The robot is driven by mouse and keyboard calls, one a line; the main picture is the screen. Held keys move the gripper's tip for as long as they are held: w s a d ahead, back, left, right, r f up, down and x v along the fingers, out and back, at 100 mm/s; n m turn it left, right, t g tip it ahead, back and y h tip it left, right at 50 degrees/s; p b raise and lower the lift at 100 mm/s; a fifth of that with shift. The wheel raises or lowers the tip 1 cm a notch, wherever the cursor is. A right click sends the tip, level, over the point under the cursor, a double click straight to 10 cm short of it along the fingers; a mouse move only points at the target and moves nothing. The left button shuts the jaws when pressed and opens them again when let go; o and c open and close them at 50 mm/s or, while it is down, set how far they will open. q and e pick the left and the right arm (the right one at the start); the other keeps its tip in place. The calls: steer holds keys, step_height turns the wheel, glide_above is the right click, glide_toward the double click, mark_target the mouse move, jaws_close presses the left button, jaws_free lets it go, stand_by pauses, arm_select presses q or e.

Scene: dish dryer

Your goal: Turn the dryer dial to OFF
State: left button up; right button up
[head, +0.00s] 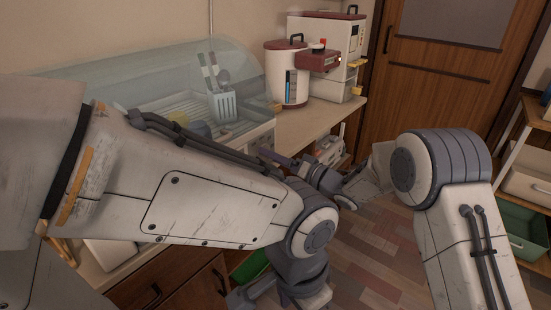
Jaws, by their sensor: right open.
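The dish dryer (175,70) stands on the counter at the left, with a clear domed cover over a white rack. My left arm hides much of its front. I cannot make out the dial or its setting; a small orange part (276,107) shows at the dryer's right end. My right gripper (290,164) is open and points left, in front of the counter edge, to the right of and below the dryer's visible front corner. My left gripper (252,291) shows only in part, low in the picture below my left elbow, and its jaws cannot be made out.
A white and red canister (288,75) and a white machine with a red top (338,50) stand at the counter's back right. A wooden door (430,85) is behind. A shelf with bins (525,188) stands at far right.

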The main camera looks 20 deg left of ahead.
steer(key=c, duration=1.4)
steer(key=shift+o, duration=0.2)
